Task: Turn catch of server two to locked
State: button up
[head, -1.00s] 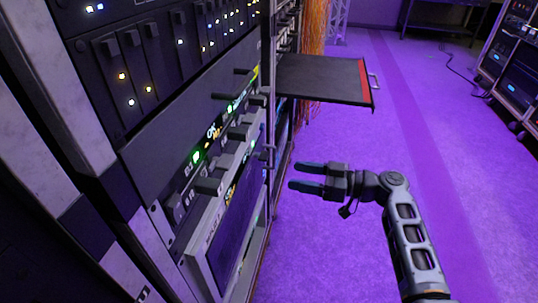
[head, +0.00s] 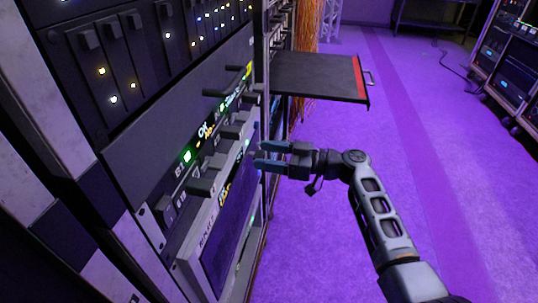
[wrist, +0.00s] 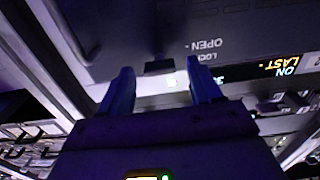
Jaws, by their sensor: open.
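In the wrist view a small dark block, which looks like the catch (wrist: 159,67), sits on a grey panel. Upside-down OPEN and LOCK labels are beside it; I cannot read which position it is in, nor confirm that this is server two. My gripper (wrist: 161,88) is open, with its two blue fingers on either side of the catch's line and nothing between them. In the head view my gripper (head: 261,156) is close to the front of the rack units, its fingertips near the right end of the panels. The catch cannot be made out there.
Handles (head: 228,93) stick out from the rack front. A black shelf (head: 318,82) with a red edge juts out beyond my gripper. A lit display (wrist: 283,67) shows in the wrist view. Purple floor (head: 400,150) is open to the right, with another rack (head: 510,70) at the far right.

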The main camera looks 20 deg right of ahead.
jog(key=c, duration=1)
jog(key=shift+c, duration=0.2)
jog(key=shift+m, duration=0.3)
jog(key=m, duration=0.3)
jog(key=shift+m+b, duration=0.3)
jog(key=shift+b, duration=0.1)
jog(key=shift+w+d+f+m+p, duration=0.1)
jog(key=shift+m+p, duration=1)
jog(key=shift+m, duration=2.3)
jog(key=shift+w+d+f+m+p, duration=0.1)
jog(key=shift+m+p, duration=1)
jog(key=shift+m, duration=2.3)
